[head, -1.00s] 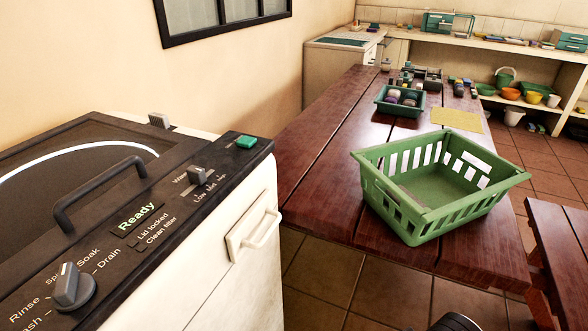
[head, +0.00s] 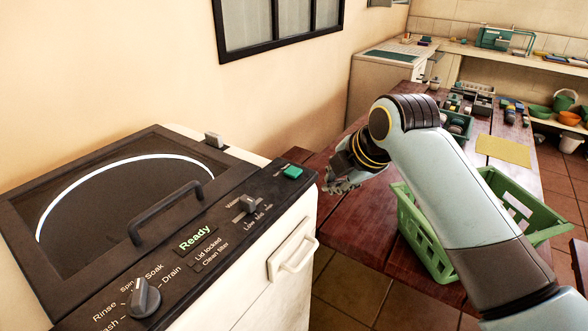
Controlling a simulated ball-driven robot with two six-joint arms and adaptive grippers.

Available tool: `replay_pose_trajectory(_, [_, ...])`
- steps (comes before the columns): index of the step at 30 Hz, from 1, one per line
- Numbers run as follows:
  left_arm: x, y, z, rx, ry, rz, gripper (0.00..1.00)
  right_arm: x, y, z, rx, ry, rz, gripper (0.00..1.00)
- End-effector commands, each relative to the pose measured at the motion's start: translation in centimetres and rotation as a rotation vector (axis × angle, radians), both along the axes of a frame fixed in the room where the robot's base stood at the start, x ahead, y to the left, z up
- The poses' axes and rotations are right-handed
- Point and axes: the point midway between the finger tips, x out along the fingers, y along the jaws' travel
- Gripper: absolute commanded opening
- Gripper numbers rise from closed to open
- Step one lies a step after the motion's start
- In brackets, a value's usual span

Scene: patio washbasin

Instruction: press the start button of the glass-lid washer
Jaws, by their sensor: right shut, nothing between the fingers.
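The glass-lid washer (head: 85,268) stands at the left, its round-windowed lid (head: 110,205) down. Its dark control panel shows a lit display (head: 195,238) reading "Ready". A green button (head: 292,172), with no readable label, sits at the far right end of the panel. A dial (head: 144,297) and a slider (head: 248,204) are also on the panel. My right gripper (head: 338,187) is shut and empty, a little to the right of the green button and apart from it in the picture. My right wrist partly hides it. My left gripper is not in view.
A wooden table (head: 345,235) stands right of the washer. A green basket (head: 410,225) on it is partly hidden by my right arm. The lid's raised handle (head: 165,213) and the front drawer handle (head: 294,252) stick out from the washer.

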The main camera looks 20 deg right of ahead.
Motion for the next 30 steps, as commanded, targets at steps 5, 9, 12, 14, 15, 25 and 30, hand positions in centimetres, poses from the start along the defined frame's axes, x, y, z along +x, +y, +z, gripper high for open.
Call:
replay_pose_trajectory(5, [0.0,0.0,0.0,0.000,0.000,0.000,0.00,8.1,1.9,4.1,-0.240,-0.141,0.379,0.00])
replay_pose_trajectory(9, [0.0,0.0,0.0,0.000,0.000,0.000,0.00,11.5,2.9,6.3,-0.377,-0.212,0.561,0.00])
replay_pose_trajectory(12, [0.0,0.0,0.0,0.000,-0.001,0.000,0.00,12.7,3.3,7.1,-0.431,-0.240,0.628,0.00])
replay_pose_trajectory(14, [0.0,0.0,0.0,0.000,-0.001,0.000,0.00,13.0,3.4,7.4,-0.447,-0.247,0.648,0.00])
replay_pose_trajectory(15, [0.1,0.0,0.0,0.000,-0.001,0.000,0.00,13.1,3.4,7.4,-0.453,-0.249,0.654,0.00])
replay_pose_trajectory(25, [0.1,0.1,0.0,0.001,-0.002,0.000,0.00,13.0,3.4,7.4,-0.455,-0.249,0.656,0.00])
replay_pose_trajectory(30, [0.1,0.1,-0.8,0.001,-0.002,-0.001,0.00,13.0,3.4,6.6,-0.454,-0.249,0.655,0.00])
